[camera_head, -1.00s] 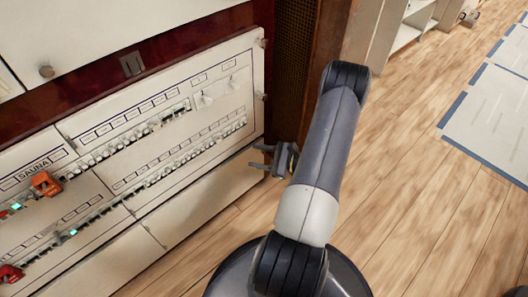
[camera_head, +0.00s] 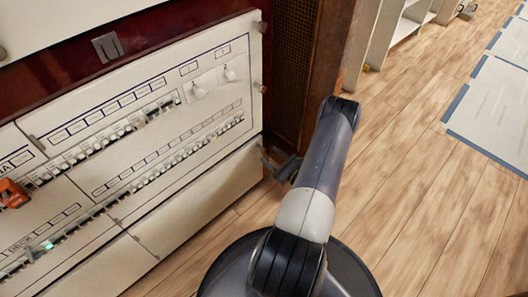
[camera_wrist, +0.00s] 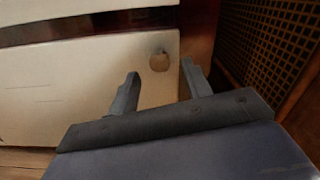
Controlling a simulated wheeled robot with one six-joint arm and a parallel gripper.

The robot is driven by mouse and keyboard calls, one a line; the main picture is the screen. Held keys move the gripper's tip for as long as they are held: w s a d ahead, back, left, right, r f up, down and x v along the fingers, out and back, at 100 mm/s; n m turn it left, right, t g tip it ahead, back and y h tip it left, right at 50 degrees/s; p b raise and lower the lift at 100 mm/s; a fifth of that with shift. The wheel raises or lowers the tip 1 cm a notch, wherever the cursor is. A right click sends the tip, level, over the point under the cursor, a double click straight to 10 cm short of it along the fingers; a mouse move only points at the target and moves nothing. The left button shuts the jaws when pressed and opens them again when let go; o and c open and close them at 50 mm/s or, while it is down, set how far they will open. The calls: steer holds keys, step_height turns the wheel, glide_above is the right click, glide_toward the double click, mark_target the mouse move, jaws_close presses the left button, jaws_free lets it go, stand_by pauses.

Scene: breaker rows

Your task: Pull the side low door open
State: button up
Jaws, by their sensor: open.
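The low white door (camera_head: 205,207) is a plain panel beneath the breaker panel, at the cabinet's lower right in the head view. It looks shut. In the wrist view a white panel (camera_wrist: 80,75) fills the left, with a round knob (camera_wrist: 159,61) near its upper right corner. I take it for the low door, but cannot be sure. My gripper (camera_wrist: 160,86) is open and empty, with the knob showing between and beyond its fingertips. In the head view my gripper (camera_head: 277,163) is beside the low door's right end, partly hidden by my arm. Contact cannot be told.
The white breaker panel (camera_head: 150,125) has several switches and two knobs at its right edge. A dark mesh panel (camera_head: 294,65) and brown wood post (camera_head: 329,60) stand right of it. Wooden floor (camera_head: 425,190) is open to the right, with blue-edged sheets (camera_head: 495,110) farther off.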

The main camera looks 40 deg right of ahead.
mark_target(264, 150)
steer(key=shift+w+a+b, duration=0.2)
steer(key=shift+w+b, duration=0.2)
steer(key=shift+w, duration=1.9)
jaws_close()
